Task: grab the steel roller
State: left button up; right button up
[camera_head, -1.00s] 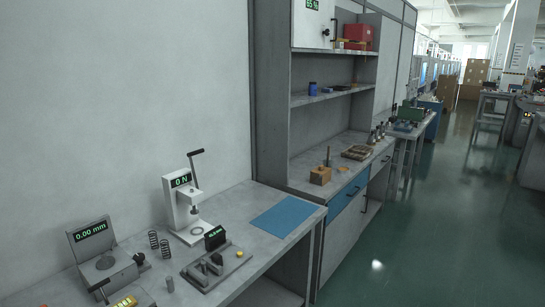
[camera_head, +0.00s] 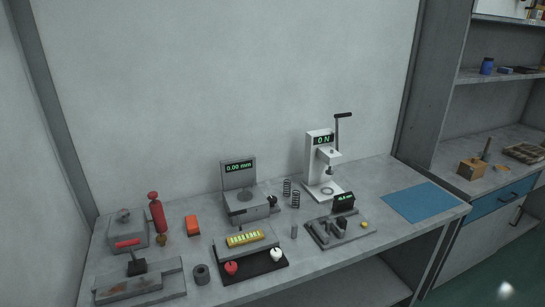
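No thing is plainly marked as the steel roller. A small upright grey cylinder (camera_head: 294,231) stands on the workbench (camera_head: 330,262), right of the black tray. A thicker dark grey cylinder (camera_head: 201,275) with a hole in its top stands near the front edge, left of that tray. I cannot tell which of them, if either, is the steel roller. Neither gripper is in view.
The black tray (camera_head: 262,268) has red and white knobs. Around it are a 0.00 mm gauge (camera_head: 245,205), springs (camera_head: 295,195), a press (camera_head: 318,165), a fixture (camera_head: 340,230), a red-topped tool (camera_head: 157,212) and a grey block (camera_head: 140,283). A blue mat (camera_head: 424,202) lies bare at right.

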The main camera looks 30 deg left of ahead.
aim_at(201, 271)
jog(key=u, duration=1.55)
jog(key=l+u, duration=0.2)
jog(key=l, duration=0.2)
